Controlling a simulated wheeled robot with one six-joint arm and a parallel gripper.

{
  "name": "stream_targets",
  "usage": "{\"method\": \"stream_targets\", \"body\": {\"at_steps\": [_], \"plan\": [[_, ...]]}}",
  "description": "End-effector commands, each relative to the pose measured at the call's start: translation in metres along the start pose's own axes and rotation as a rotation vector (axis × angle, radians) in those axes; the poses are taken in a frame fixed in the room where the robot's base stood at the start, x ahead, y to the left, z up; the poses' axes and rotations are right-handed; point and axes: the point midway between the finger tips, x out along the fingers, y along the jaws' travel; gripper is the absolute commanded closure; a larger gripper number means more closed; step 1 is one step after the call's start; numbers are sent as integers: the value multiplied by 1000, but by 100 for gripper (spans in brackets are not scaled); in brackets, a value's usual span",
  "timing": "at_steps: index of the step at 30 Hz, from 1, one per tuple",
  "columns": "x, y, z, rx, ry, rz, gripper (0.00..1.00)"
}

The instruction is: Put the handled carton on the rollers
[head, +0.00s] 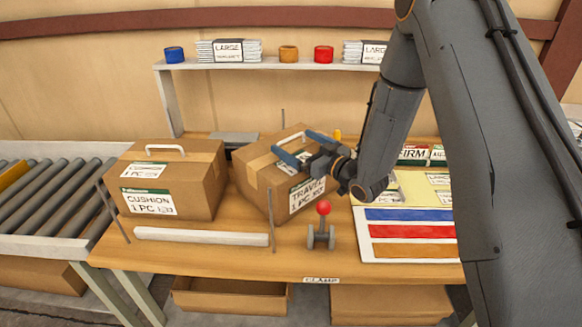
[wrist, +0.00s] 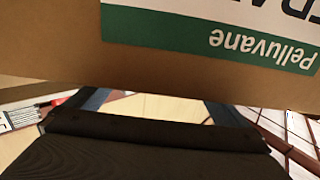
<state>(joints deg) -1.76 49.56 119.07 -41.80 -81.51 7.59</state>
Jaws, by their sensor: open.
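The handled carton (head: 170,180) is a brown box marked CUSHION with a white handle on top. It stands upright on the left of the bench, beside the rollers (head: 50,195) at the far left. My gripper (head: 297,146) is open, with its blue fingers apart in front of the upper part of a second brown carton (head: 262,183) marked TRAVEL. That carton sits turned at an angle, right of the handled carton. In the wrist view its label side (wrist: 60,45) fills the top, close to the fingers; I cannot tell whether they touch it.
A white bar (head: 200,237) lies along the bench front, between thin upright rods. A red-knobbed lever (head: 322,225) stands right of it, then a colour-striped board (head: 410,247). A shelf (head: 270,65) with tape rolls runs behind.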

Motion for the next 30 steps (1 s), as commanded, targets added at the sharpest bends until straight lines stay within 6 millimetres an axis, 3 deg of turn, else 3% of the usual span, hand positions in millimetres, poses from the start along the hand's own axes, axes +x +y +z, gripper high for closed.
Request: {"method": "stream_targets", "body": {"at_steps": [6,14,27,30], "plan": [[25,0,1,-1,-1,-1,0],[28,0,2,-1,-1,0,0],[28,0,2,-1,-1,0,70],[28,1,0,-2,2,0,70]]}}
